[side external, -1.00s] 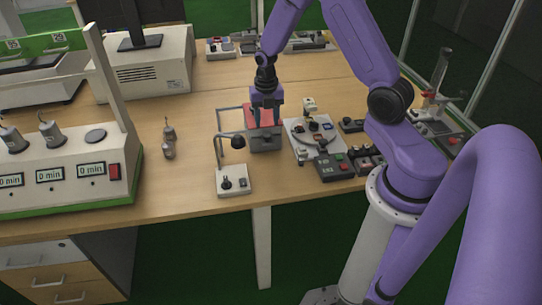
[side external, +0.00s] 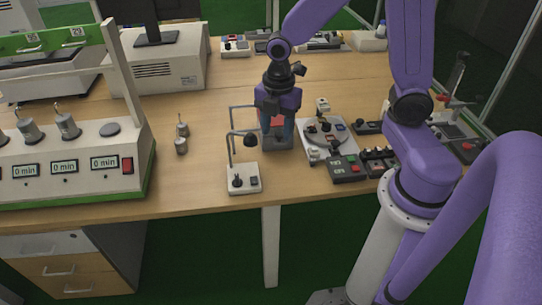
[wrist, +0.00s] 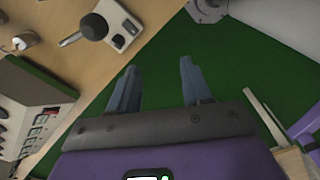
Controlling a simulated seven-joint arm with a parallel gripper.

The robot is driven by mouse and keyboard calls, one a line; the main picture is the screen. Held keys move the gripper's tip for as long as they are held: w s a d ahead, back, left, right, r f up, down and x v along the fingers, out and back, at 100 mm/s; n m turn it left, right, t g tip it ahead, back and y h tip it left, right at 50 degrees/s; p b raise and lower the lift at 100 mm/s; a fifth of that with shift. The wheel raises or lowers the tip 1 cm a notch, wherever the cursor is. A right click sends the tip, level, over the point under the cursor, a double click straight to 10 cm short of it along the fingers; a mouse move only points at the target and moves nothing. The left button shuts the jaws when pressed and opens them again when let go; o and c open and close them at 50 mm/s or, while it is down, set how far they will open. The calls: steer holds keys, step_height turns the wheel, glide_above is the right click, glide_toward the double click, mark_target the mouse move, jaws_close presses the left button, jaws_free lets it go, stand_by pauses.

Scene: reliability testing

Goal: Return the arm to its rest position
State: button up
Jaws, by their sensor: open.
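My gripper (side external: 277,125) is purple with blue-grey fingers and points down over the bench in the side view. It hangs in front of a small grey block with a red top (side external: 278,143), hiding part of it; I cannot tell whether they touch. In the wrist view my gripper (wrist: 158,80) has its two fingers spread apart with nothing between them. Beyond the fingers there is green floor (wrist: 160,40).
A small white control box with a black knob (side external: 243,178) and a lamp-like stand is close by. A white round-dial device (side external: 325,135) and dark button boxes (side external: 347,168) lie to the right. A large timer unit (side external: 75,165) stands left.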

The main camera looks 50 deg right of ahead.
steer(key=s+a+r+m, duration=0.1)
steer(key=s+r+m, duration=0.2)
steer(key=s, duration=0.6)
steer(key=s+a+r+m, duration=0.1)
steer(key=s+m, duration=0.3)
steer(key=s, duration=0.4)
steer(key=shift+s+a+r+m, duration=0.3)
steer(key=shift+s+r, duration=0.1)
steer(key=shift+r, duration=0.5)
